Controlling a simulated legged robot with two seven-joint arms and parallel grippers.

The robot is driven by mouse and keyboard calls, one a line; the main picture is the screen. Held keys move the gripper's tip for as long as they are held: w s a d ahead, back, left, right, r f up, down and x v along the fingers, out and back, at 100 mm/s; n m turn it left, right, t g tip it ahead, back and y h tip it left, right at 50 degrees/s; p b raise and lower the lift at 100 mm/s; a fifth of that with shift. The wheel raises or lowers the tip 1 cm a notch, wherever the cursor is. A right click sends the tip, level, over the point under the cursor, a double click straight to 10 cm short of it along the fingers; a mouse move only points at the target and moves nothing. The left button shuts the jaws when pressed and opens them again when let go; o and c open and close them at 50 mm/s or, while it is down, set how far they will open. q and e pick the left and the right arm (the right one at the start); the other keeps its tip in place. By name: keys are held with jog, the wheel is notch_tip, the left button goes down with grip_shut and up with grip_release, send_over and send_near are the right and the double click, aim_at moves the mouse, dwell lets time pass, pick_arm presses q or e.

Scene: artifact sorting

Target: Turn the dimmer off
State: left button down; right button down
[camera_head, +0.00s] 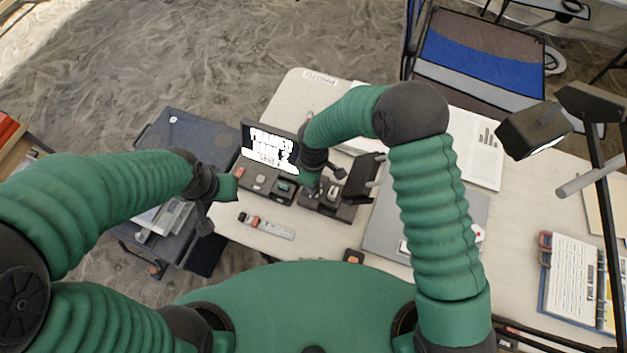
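A dark control console (264,184) with small buttons and a lit screen (268,150) stands on the white table. A second dark control unit (328,208) stands just right of it. I cannot tell which control is the dimmer, or its setting. My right gripper (318,186) is over the second unit, very close to its controls. My forearm and wrist partly cover it, so its fingers and any contact are unclear. My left gripper (207,215) hangs left of the console, near the table's left edge, apart from the controls. Its fingers are too small to read.
A small labelled strip (266,226) lies in front of the console. A grey flat panel (383,222) lies right of the units. A black lamp (533,130) and a binder (575,278) are at the right. A dark case (188,135) stands left of the table.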

jog(key=shift+a+n, duration=0.1)
jog(key=shift+n, duration=0.2)
jog(key=c, duration=1.2)
grip_release()
jog(key=shift+o, duration=0.2)
jog(key=shift+r, duration=0.15)
notch_tip(320, 180, up, 16)
jog(key=shift+r, duration=0.25)
jog(key=shift+f, duration=0.1)
